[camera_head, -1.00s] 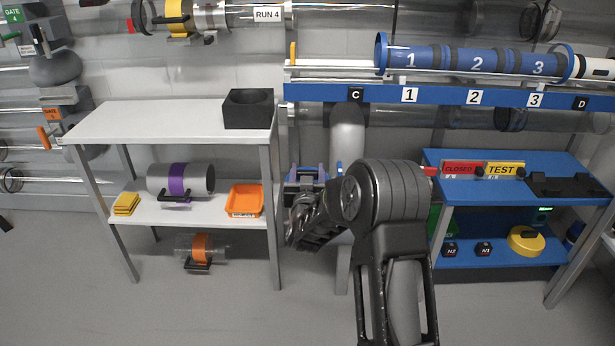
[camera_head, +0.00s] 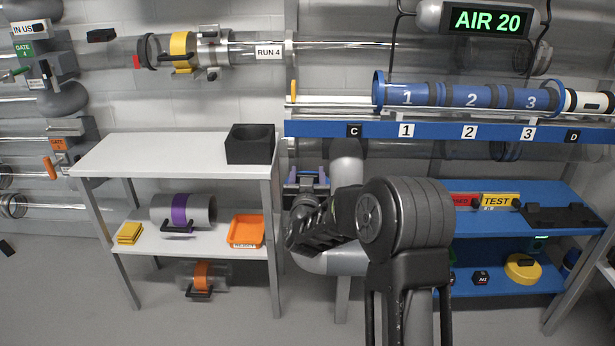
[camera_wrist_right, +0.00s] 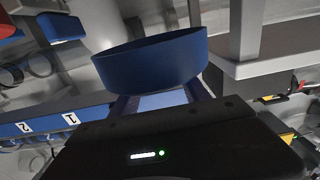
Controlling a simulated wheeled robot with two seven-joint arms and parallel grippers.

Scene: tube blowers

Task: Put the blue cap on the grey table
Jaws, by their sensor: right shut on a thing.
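A round, dark blue cap (camera_wrist_right: 152,62) fills the upper middle of the right wrist view, with its rim facing up in that picture. My right gripper (camera_wrist_right: 165,100) is shut on it. In the head view my right gripper (camera_head: 306,183) is just right of the grey table (camera_head: 165,155), lower in the picture than its top; the arm partly hides it, and the cap is hard to make out there. The table's pale top also shows close by at the right of the wrist view (camera_wrist_right: 275,58). My left gripper is not in view.
A black square holder (camera_head: 249,145) stands at the table top's right end; the rest of the top is clear. Its lower shelf holds a purple-banded cylinder (camera_head: 183,210) and an orange tray (camera_head: 246,231). A blue rail (camera_head: 440,130) and blue shelf unit (camera_head: 545,190) stand right.

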